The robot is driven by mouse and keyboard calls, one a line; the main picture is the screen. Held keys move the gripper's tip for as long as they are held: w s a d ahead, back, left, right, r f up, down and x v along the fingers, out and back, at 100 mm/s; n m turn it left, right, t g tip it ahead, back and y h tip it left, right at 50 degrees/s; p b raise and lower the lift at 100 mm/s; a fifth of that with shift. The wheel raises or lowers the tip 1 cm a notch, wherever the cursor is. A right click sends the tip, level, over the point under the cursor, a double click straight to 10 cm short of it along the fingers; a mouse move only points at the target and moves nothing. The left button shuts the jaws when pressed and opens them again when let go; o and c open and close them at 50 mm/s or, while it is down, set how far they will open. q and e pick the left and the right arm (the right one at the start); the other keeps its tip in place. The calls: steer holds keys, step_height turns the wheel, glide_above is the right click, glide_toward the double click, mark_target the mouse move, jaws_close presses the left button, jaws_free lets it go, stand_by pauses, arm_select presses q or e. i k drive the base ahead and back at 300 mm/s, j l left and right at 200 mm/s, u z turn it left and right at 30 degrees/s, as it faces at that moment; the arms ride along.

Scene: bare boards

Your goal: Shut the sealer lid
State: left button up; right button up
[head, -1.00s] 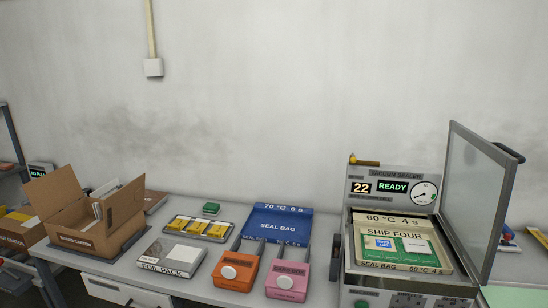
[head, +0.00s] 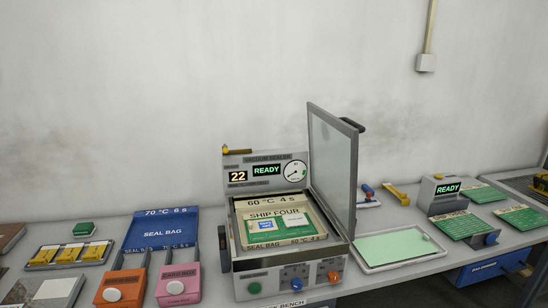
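The vacuum sealer (head: 275,272) stands on the bench in the middle of the head view. Its lid (head: 332,165) is a grey frame with a clear pane, hinged on the right side and standing upright, open. A dark handle (head: 352,125) sits at the lid's upper outer edge. In the chamber lies a bag (head: 290,240) marked "60 °C 4 s", with a "SHIP FOUR" tray (head: 262,213) holding green cards, one with a blue and white label. The sealer's display (head: 266,170) reads "22" and "READY". Neither of my grippers is in view.
Left of the sealer are a pink block (head: 179,287), an orange block (head: 121,290) and a blue seal bag (head: 160,232). On the right, a pale green mat in a tray (head: 398,247) lies close beside the open lid. A smaller "READY" device (head: 440,193) and green boards (head: 524,219) stand farther right.

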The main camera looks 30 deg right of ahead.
mark_target(334, 156)
steer(key=l, duration=1.45)
steer(key=k+l, duration=0.1)
steer(key=l, duration=1.4)
